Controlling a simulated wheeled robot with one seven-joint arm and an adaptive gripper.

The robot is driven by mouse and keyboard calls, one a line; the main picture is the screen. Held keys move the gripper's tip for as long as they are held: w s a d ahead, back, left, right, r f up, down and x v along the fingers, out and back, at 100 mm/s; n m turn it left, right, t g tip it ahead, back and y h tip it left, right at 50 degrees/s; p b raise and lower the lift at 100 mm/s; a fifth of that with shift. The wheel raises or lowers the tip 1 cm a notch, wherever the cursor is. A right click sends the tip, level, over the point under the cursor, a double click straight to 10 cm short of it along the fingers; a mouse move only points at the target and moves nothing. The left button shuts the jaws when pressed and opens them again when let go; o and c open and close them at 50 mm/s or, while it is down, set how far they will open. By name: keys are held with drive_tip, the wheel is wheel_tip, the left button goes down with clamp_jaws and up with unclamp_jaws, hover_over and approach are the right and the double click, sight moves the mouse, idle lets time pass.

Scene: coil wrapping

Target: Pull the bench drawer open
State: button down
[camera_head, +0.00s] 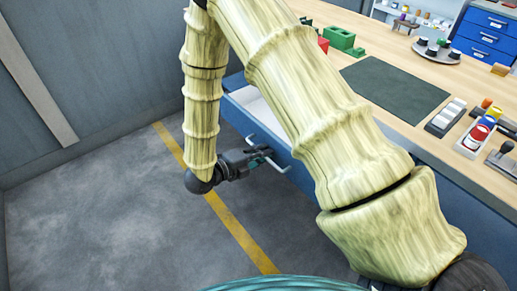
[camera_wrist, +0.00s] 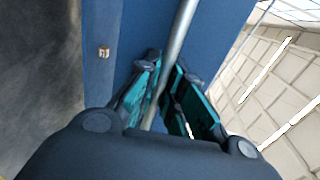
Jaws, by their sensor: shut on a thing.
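The blue bench drawer (camera_head: 297,174) stands out from the left part of the bench, with its pale inside (camera_head: 252,103) partly showing behind my arm. Its front also fills the middle of the wrist view (camera_wrist: 220,30). A silver bar handle (camera_head: 283,166) runs along the drawer front; in the wrist view the bar (camera_wrist: 181,28) passes between the fingers. My gripper (camera_head: 260,157) is shut on this handle, and its teal finger pads (camera_wrist: 165,90) lie on both sides of the bar. My arm hides much of the drawer.
Grey floor with a yellow line (camera_head: 235,228) lies clear left of the bench.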

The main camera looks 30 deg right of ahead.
drive_tip(key=shift+a, duration=0.15)
drive_tip(key=c, duration=1.8)
unclamp_jaws()
drive_tip(key=shift+a, duration=0.1)
drive_tip(key=v, duration=1.2)
drive_tip(key=shift+w, duration=0.1)
